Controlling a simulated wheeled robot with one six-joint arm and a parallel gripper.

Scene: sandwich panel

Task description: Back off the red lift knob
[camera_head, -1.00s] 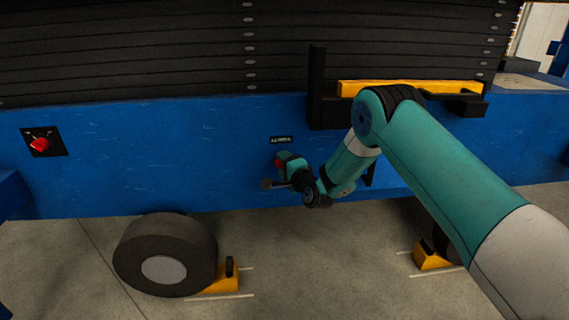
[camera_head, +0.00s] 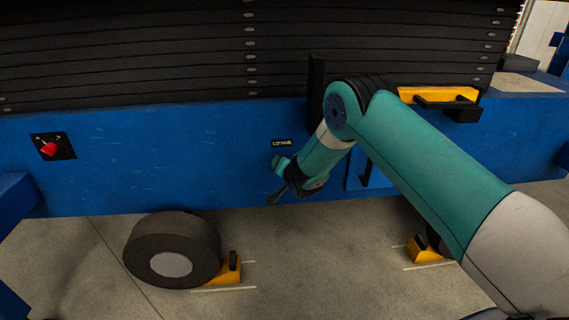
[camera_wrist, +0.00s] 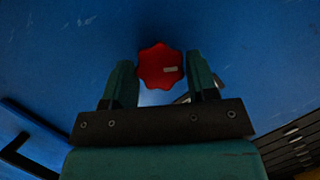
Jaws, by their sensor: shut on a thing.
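The red lift knob (camera_wrist: 160,66) has a lobed rim and a small pale mark. It sits against the blue panel (camera_wrist: 70,60) between the two teal fingers of my gripper (camera_wrist: 160,80) in the wrist view. My gripper is shut on the knob, with one finger at each side. In the head view, my gripper (camera_head: 281,165) is at the blue side wall, just below a small black label (camera_head: 282,143). The knob is hidden behind my gripper and wrist there.
A separate red selector (camera_head: 48,149) on a black plate is at far left. A wheel (camera_head: 170,250) and yellow chock (camera_head: 229,269) stand below. A yellow bar (camera_head: 420,95) projects at right.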

